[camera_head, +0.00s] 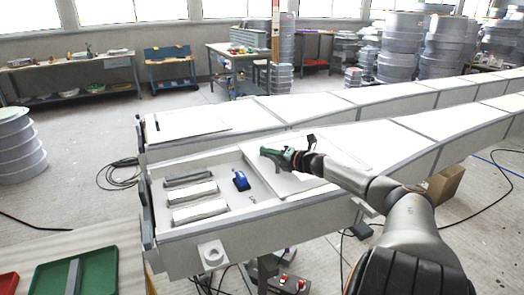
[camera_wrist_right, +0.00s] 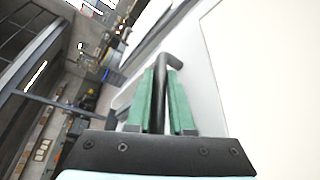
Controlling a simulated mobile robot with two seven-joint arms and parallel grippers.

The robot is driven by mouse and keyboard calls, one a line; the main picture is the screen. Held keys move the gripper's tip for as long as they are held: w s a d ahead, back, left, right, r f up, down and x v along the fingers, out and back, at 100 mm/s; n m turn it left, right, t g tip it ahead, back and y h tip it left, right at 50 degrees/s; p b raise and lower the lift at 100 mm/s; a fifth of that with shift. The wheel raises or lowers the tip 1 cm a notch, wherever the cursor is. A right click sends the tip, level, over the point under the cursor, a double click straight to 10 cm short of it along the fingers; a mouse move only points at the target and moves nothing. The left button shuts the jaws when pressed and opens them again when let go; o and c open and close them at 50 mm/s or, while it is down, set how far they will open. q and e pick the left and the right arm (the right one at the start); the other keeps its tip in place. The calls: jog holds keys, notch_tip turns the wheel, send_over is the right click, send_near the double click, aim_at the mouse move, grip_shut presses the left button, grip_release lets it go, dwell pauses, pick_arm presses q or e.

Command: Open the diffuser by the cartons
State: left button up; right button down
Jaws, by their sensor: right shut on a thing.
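My right gripper (camera_head: 270,153) reaches in from the right over a long white box-like body. In the right wrist view its green fingers (camera_wrist_right: 160,100) are closed around a dark bent handle (camera_wrist_right: 161,65) beside a pale panel (camera_wrist_right: 265,70). In the head view the white panel (camera_head: 345,148), which I take for the diffuser, lies over part of the body, to the right of an open recess (camera_head: 225,168). Several grey and white cartons (camera_head: 200,211) lie in the recess. The handle is mostly hidden by the gripper in the head view. My left gripper does not show.
A blue object (camera_head: 240,180) lies in the recess, between the cartons and the panel. A second long white body (camera_head: 220,118) runs behind. A green tray (camera_head: 80,274) is at the lower left. A cardboard box (camera_head: 445,184) stands on the floor at right.

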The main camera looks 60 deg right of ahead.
jog(key=shift+d, duration=0.1)
jog(key=c, duration=1.1)
grip_release()
jog(key=shift+s, duration=0.1)
jog(key=shift+p+v, duration=0.8)
jog(key=shift+v, duration=0.25)
jog(key=p+v, duration=0.4)
jog(key=v, duration=0.6)
jog(key=shift+r, duration=0.1)
jog(key=shift+s, duration=0.15)
